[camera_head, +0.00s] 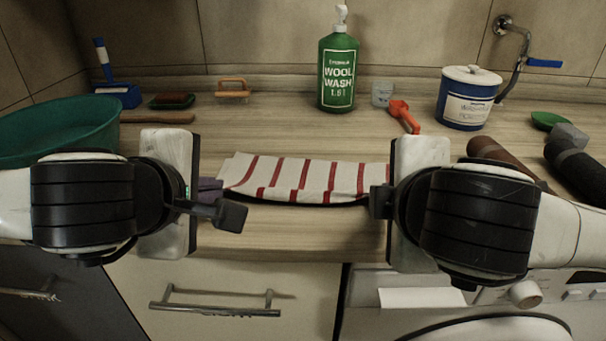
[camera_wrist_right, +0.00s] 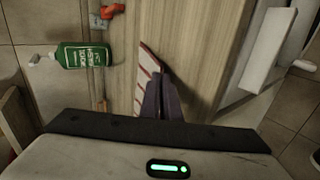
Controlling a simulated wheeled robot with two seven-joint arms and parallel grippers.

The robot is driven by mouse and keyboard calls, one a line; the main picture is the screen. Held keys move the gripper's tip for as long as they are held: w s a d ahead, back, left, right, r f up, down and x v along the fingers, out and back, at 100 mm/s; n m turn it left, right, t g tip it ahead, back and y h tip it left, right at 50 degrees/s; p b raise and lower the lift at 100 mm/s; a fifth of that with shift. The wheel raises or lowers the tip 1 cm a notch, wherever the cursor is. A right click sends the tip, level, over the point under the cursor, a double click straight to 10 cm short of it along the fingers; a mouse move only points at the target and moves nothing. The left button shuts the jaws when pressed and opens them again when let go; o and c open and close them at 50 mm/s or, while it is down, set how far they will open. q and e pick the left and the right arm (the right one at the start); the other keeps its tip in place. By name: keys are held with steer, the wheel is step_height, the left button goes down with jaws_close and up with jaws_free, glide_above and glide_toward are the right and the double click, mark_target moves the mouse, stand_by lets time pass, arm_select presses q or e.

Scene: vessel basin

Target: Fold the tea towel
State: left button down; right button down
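The tea towel (camera_head: 305,180), white with red stripes, lies as a wide, narrow strip on the counter between my grippers. Its front edge bows slightly, with a dark shadow under it. My left gripper (camera_head: 222,203) is at its left end, fingers apart, one dark finger nearer the camera and a purplish one by the towel's edge. My right gripper (camera_head: 381,198) is at its right end. In the right wrist view its fingers (camera_wrist_right: 165,85) are together, with the towel (camera_wrist_right: 149,62) running up to them. The cloth between the fingers is hidden.
A green basin (camera_head: 60,130) stands at left. A brown roller-like object (camera_head: 500,155) lies at right.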

arm_select(q)
steer(key=c, duration=2.5)
jaws_free()
arm_select(e)
steer(key=c, duration=2.5)
jaws_free()
arm_select(q)
steer(key=o, duration=0.8)
arm_select(e)
steer(key=o, duration=0.8)
